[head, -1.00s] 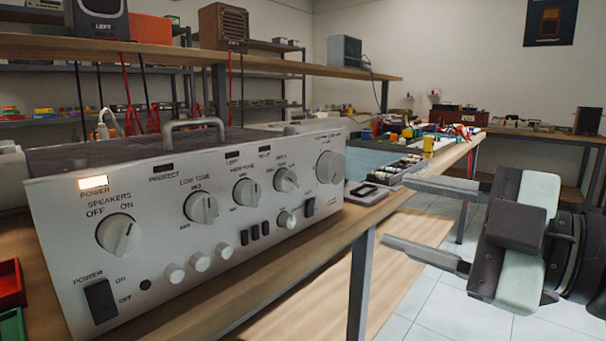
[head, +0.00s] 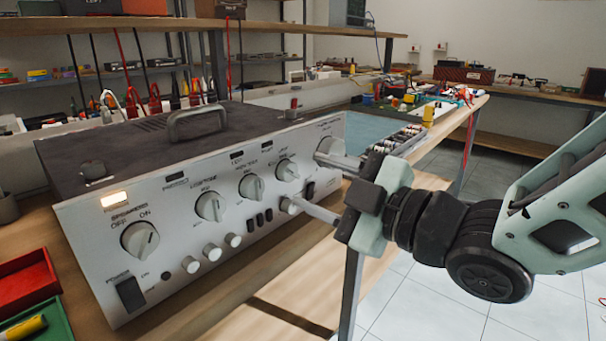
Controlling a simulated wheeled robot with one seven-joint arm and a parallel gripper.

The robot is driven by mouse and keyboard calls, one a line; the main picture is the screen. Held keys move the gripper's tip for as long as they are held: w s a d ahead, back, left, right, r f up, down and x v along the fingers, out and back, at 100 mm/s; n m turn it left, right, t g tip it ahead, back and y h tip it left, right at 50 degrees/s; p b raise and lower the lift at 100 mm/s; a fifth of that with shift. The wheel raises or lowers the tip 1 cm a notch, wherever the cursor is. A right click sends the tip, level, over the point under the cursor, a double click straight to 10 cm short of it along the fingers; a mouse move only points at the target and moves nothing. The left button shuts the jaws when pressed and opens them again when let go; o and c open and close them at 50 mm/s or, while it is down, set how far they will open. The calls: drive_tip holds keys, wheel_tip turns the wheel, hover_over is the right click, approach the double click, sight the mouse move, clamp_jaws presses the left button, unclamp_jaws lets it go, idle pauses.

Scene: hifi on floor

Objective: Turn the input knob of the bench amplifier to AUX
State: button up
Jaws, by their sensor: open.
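The bench amplifier (head: 190,262) is a wide silver-fronted unit with a dark top and a carry handle, standing on a wooden bench. Its front has a speakers knob (head: 140,238), three tone knobs in a row and a large knob (head: 328,148) at the far right. The labels at that large knob are too small to read, so I cannot tell whether it is the input knob or where it points. My gripper (head: 318,182) is open at the amplifier's right end. Its upper finger overlaps the large knob and its lower finger ends by a small knob (head: 290,205); contact is unclear.
Red and green bins (head: 28,280) sit on the bench at the left front. A blue-green mat (head: 378,134) and small parts lie behind the amplifier's right end. A shelf (head: 130,30) runs above the bench. Open tiled floor (head: 440,310) lies to the right.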

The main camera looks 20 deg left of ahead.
sight(295, 174)
drive_tip(key=shift+x, duration=1.65)
drive_tip(key=c, duration=1)
drive_tip(key=shift+o, duration=0.2)
